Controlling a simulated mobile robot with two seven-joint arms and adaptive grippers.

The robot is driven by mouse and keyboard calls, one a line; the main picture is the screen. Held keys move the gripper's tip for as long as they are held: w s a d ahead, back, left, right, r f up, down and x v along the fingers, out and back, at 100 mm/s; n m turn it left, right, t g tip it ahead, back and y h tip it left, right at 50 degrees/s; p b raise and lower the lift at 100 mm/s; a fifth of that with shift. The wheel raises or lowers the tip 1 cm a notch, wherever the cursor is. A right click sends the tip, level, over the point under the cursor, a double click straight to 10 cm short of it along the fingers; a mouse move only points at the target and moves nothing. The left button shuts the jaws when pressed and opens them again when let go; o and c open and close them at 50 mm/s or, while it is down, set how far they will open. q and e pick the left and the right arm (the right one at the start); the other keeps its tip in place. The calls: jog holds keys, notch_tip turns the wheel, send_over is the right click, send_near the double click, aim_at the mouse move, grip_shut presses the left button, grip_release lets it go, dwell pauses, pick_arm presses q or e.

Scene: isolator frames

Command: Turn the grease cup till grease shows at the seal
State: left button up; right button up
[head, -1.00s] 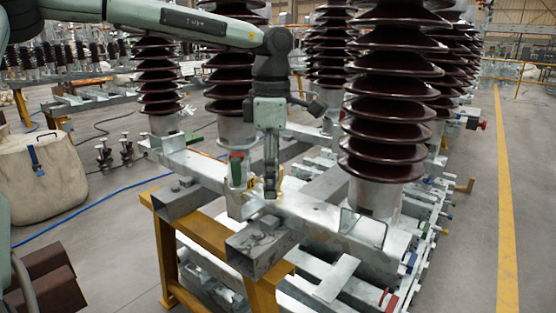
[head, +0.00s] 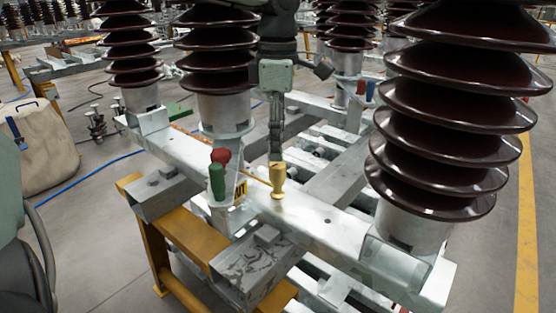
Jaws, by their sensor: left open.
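The grease cup (head: 278,182) is a small brass-yellow cup standing upright on the galvanized steel beam (head: 312,221), between two brown insulator columns. My left gripper (head: 276,152) points down right above the cup, its fingers seen nearly edge-on. It is open, and its tips appear at or just over the cup's top; I cannot tell whether they touch. I cannot make out the seal or any grease. My right gripper is out of view.
A red knob (head: 221,156) and a green handle (head: 217,183) stand left of the cup, by a yellow tag (head: 240,192). A large insulator (head: 450,110) rises at right, another (head: 215,75) behind left. A yellow trestle (head: 190,237) supports the frame.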

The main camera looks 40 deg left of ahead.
aim_at(277, 163)
pick_arm(q)
notch_tip(277, 163, down, 5)
jog(key=shift+f, duration=0.5)
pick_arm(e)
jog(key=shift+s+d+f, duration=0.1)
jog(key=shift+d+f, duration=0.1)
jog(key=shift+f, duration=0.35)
pick_arm(q)
jog(key=shift+c, duration=0.4)
jog(key=c, duration=1.1)
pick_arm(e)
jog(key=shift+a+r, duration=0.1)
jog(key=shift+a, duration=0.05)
